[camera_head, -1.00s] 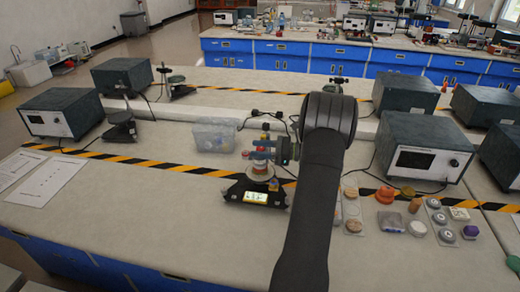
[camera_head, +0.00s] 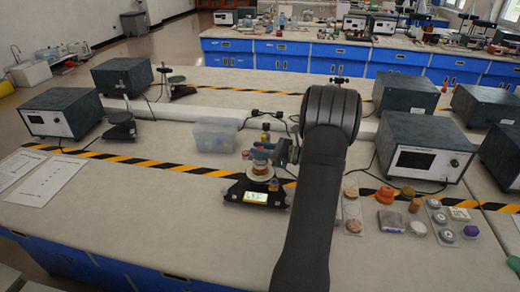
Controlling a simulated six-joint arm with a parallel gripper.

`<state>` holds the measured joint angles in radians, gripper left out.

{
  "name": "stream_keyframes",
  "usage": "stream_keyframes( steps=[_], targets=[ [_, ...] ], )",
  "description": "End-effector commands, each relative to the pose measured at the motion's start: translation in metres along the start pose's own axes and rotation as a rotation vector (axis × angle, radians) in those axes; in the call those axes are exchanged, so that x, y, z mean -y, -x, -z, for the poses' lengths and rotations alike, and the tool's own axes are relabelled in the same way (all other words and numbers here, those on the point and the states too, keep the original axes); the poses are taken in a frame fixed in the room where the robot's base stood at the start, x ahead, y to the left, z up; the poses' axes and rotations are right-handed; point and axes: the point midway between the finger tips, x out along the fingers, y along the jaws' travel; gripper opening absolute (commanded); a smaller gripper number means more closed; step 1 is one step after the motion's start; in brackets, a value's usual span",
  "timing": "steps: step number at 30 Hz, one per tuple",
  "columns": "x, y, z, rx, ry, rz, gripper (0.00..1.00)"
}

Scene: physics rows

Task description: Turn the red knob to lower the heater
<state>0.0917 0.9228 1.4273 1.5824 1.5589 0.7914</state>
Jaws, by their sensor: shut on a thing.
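The heater stand is a small device on a black base (camera_head: 240,192) with a lit yellow-green display (camera_head: 255,197), left of my arm at the table's middle. The red knob (camera_head: 261,155) shows as a small reddish part near the top of the stack. My gripper (camera_head: 270,151) comes in from the right at that height and is shut on the knob. The fingertips are small, and their exact contact is hard to make out. My arm hides what lies right behind it.
A clear plastic box (camera_head: 215,135) stands behind and left of the stand. A dark power unit (camera_head: 425,145) is to the right, with several caps and small discs in front of it. Striped tape (camera_head: 150,163) crosses the table.

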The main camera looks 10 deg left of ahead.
Motion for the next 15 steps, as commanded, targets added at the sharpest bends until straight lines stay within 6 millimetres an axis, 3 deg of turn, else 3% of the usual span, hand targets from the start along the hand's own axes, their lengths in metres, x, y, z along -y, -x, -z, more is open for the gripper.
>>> stream_keyframes(
  steps=[15],
  targets=[
    [-0.0018, -0.0002, 0.0001, -0.001, -0.003, 0.479, 0.04]
  ],
)
